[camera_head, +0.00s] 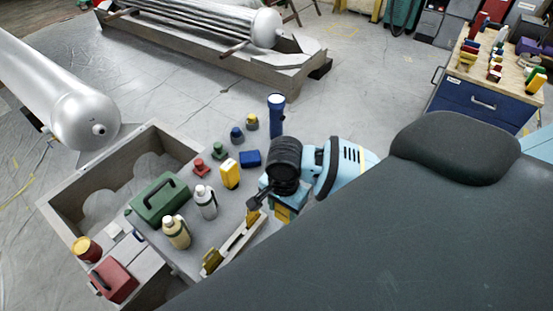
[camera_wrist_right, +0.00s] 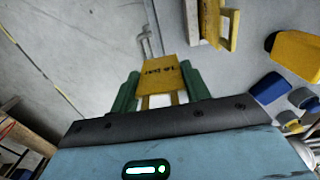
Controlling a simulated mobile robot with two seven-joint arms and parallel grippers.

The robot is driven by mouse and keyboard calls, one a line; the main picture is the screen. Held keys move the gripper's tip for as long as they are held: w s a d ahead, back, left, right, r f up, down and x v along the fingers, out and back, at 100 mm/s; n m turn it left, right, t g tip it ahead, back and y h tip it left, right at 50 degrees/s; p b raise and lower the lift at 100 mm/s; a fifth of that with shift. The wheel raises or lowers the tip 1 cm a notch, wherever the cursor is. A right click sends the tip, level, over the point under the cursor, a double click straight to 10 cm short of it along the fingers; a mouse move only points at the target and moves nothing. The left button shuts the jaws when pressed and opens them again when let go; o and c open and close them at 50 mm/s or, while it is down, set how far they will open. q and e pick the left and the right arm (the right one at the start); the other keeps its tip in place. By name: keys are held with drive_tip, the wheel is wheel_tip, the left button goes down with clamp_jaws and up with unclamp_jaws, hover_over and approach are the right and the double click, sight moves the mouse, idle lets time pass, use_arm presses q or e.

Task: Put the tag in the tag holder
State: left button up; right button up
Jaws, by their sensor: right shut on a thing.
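My right gripper (camera_head: 256,204) is shut on a yellow tag (camera_wrist_right: 160,75) with dark lettering. In the right wrist view the tag sits between the two green fingertips. In the head view a bit of it (camera_head: 252,216) shows just below the gripper, close to the far end of a long, narrow pale holder (camera_head: 236,241). Another yellow tag (camera_head: 212,260) stands at the holder's near end. The right wrist view shows a yellow tag and part of a holder (camera_wrist_right: 211,22) at the top, apart from the held tag. My left gripper is not in view.
On the grey surface left of my arm stand bottles (camera_head: 205,201), a green case (camera_head: 159,199), a yellow container (camera_head: 230,174), a blue box (camera_head: 250,158) and a blue flashlight (camera_head: 276,115). An open-topped crate (camera_head: 62,218) lies left. A blue drawer cabinet (camera_head: 483,100) stands far right.

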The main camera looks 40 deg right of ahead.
drive_tip(key=shift+s, duration=0.3)
drive_tip(key=a+n, duration=0.1)
drive_tip(key=n, duration=0.3)
drive_tip(key=s+a+n, duration=0.1)
drive_tip(key=n, duration=0.4)
drive_tip(key=s+a+n, duration=0.1)
drive_tip(key=a+n, duration=0.1)
drive_tip(key=n, duration=0.3)
drive_tip(key=shift+s+r, duration=0.1)
drive_tip(key=shift+r, duration=0.15)
drive_tip(key=shift+a, duration=0.15)
